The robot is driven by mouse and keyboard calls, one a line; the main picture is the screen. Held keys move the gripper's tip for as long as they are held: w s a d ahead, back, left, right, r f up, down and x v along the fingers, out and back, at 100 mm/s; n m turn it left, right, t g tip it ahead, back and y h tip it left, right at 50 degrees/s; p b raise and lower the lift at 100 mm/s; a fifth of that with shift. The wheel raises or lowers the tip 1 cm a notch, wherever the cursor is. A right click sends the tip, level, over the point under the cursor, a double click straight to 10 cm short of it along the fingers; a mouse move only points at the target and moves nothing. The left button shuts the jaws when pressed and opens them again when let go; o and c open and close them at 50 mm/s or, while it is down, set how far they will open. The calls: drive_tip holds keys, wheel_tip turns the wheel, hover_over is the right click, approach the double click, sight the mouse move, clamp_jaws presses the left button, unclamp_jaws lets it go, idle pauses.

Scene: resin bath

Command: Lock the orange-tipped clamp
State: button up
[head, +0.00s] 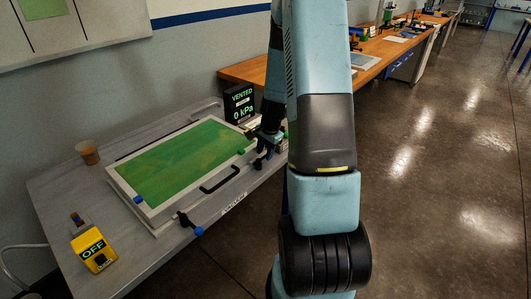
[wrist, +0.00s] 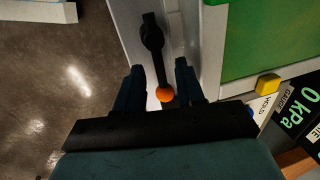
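The orange-tipped clamp (wrist: 152,38) shows in the wrist view as a black lever on the pale frame edge, with an orange ball (wrist: 165,94) at its near end. My gripper (wrist: 160,80) is open, its two dark fingers on either side of the lever's ball end with gaps visible. I cannot tell that either finger touches it. In the head view my gripper (head: 266,150) is at the right end of the framed green lid (head: 165,165); the orange ball cannot be made out there.
A blue-tipped clamp (head: 187,221) is on the lid's front edge, near a black handle (head: 220,180). A display (head: 239,104) reads VENTED, 0 kPa. A yellow box (head: 93,250) reads OFF. A brown cup (head: 88,153) stands behind left.

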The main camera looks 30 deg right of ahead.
drive_tip(key=shift+w+f, duration=0.1)
drive_tip(key=shift+f, duration=0.3)
drive_tip(key=shift+c, duration=0.5)
clamp_jaws()
drive_tip(key=shift+d, duration=0.1)
